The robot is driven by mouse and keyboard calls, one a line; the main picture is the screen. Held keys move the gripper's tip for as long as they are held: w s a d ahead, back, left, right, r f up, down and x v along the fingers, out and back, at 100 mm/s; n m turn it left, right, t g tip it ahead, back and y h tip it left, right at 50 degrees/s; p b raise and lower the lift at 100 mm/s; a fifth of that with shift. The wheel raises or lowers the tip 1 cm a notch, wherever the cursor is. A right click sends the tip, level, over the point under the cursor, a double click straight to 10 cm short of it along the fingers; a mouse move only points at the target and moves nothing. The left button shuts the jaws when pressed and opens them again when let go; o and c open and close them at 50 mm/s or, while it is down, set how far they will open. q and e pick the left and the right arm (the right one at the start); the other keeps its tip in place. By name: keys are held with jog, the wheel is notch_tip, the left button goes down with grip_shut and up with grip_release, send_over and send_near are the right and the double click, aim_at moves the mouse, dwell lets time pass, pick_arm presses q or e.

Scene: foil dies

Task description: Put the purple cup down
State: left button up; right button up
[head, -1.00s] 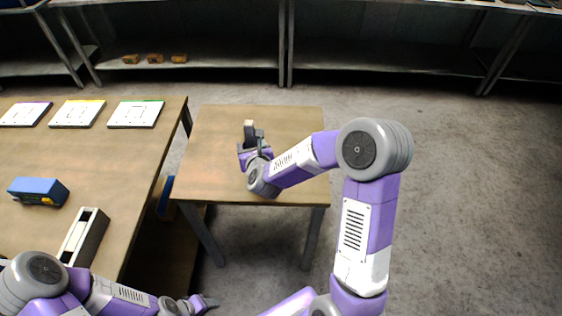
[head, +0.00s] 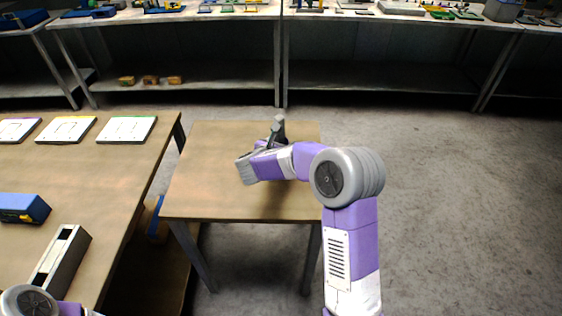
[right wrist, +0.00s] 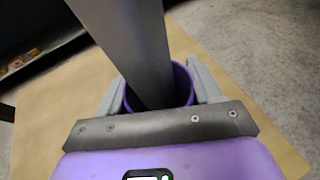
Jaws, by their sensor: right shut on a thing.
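The purple cup (right wrist: 184,88) shows in the right wrist view as a round purple rim between the two light grey fingers of my right gripper (right wrist: 158,88). The gripper is shut on it. A long grey bar (right wrist: 130,45) crosses over the cup's opening; I cannot tell whether it stands inside the cup. In the head view my right gripper (head: 274,133) is over the far right part of the small wooden table (head: 205,180). The cup cannot be made out there. The gap between cup and tabletop cannot be judged. My left gripper is out of view.
The small table's left half is clear. A larger table (head: 105,195) stands at left with white boards (head: 127,130), a blue box (head: 24,208) and a grey open holder (head: 60,262). Shelving (head: 380,75) runs along the back.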

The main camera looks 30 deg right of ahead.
jog(key=shift+f+b, duration=0.65)
jog(key=shift+f, duration=1.85)
jog(key=shift+f+b, duration=0.2)
jog(key=shift+b, duration=0.1)
jog(key=o, duration=1.1)
jog(key=shift+r, duration=0.1)
jog(key=shift+r+p, duration=0.15)
jog(key=shift+p, duration=0.3)
jog(key=p+v, duration=0.1)
jog(key=v, duration=1.1)
jog(key=shift+s, duration=0.1)
